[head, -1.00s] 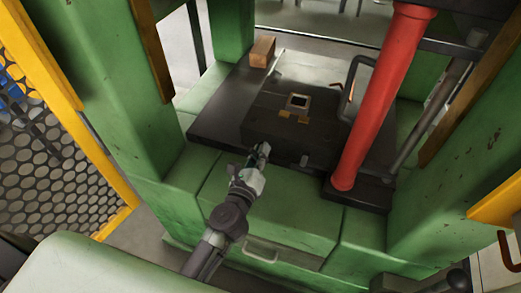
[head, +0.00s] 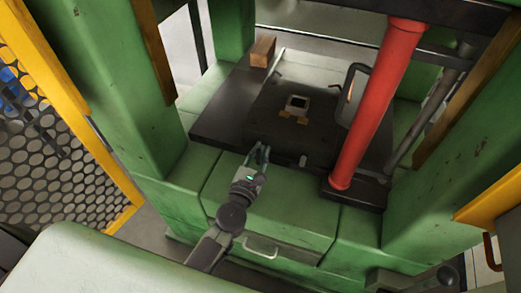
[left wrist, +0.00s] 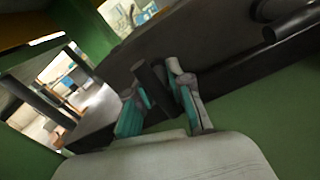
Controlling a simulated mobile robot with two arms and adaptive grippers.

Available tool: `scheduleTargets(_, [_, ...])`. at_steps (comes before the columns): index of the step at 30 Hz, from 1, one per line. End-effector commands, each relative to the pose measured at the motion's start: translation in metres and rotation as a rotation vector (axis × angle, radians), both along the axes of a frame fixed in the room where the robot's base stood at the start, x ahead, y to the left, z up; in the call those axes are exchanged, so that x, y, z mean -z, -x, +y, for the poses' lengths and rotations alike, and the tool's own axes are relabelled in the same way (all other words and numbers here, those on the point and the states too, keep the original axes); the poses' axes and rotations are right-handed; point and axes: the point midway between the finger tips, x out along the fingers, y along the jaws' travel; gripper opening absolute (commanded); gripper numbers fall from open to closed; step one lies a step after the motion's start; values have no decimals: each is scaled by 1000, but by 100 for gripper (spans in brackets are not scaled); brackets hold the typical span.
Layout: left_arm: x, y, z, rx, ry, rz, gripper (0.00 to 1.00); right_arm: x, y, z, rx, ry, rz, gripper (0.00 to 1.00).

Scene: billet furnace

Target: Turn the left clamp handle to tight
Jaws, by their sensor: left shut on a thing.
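The left clamp handle shows in the left wrist view as a short dark bar (left wrist: 150,80) between the two finger pads. My left gripper (head: 260,151) is shut on it at the front edge of the dark die block. In the left wrist view the gripper (left wrist: 158,92) has one finger on each side of the bar. In the head view the fingers mostly hide the handle. The dark die block (head: 275,115) has a small square opening (head: 298,103) on top. A small dark fitting (head: 303,160) sits further right on its front edge. My right gripper is out of view.
A red column (head: 372,115) stands close on the right. Green press posts (head: 110,70) rise on both sides. A green front panel with a pull handle (head: 262,250) lies below the gripper. A wooden block (head: 262,52) sits at the back left of the dark plate.

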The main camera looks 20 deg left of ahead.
Motion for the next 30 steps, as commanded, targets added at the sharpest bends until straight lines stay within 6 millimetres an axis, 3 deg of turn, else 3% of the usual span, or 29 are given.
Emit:
scheduleTargets(12, [0,0,1,0,-271,-8,0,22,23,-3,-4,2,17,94])
scheduleTargets(30, [1,0,2,-1,-343,-10,0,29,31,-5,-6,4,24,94])
